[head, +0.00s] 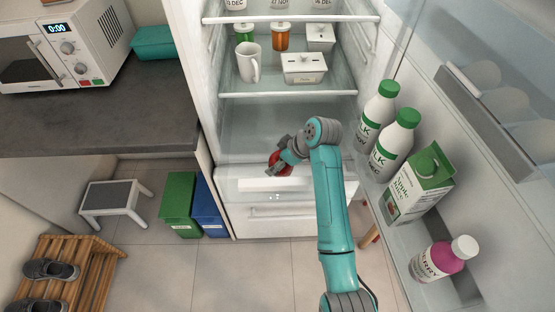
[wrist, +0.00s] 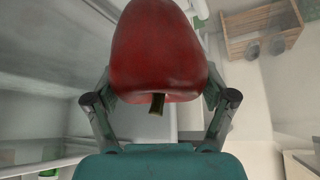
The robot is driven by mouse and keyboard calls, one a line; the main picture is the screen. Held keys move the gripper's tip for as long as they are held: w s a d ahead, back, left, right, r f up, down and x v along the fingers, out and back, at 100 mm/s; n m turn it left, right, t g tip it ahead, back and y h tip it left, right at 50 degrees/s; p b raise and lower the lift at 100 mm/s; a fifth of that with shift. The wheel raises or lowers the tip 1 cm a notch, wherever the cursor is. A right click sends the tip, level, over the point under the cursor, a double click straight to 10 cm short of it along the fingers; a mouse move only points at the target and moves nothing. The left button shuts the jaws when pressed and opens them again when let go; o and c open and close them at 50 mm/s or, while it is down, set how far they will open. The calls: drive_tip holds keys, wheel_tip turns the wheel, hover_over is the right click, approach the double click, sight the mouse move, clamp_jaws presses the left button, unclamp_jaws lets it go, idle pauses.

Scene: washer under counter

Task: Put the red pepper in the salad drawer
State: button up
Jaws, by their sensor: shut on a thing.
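The red pepper (head: 282,166) is held by my gripper (head: 283,160) in front of the lower part of the open fridge. In the wrist view the pepper (wrist: 160,50) fills the top middle, its dark stem pointing toward the gripper's palm. The two fingers of my gripper (wrist: 160,90) are closed on its sides. The salad drawer appears to be the pale bin with a white front (head: 240,184) at the bottom of the fridge. The pepper appears above or just in front of its top edge; how far the drawer is pulled out is hard to tell.
The fridge door on the right holds milk bottles (head: 396,140), an apple juice carton (head: 420,180) and a berry bottle (head: 440,259). Shelves above hold a mug (head: 248,62) and containers (head: 304,67). Green (head: 179,203) and blue (head: 207,208) bins stand left of the fridge.

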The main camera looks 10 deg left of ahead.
drive_tip(key=o, duration=1.1)
drive_tip(key=shift+c, duration=0.2)
drive_tip(key=v, duration=0.7)
drive_tip(key=shift+d+r, duration=0.1)
drive_tip(key=shift+r, duration=0.15)
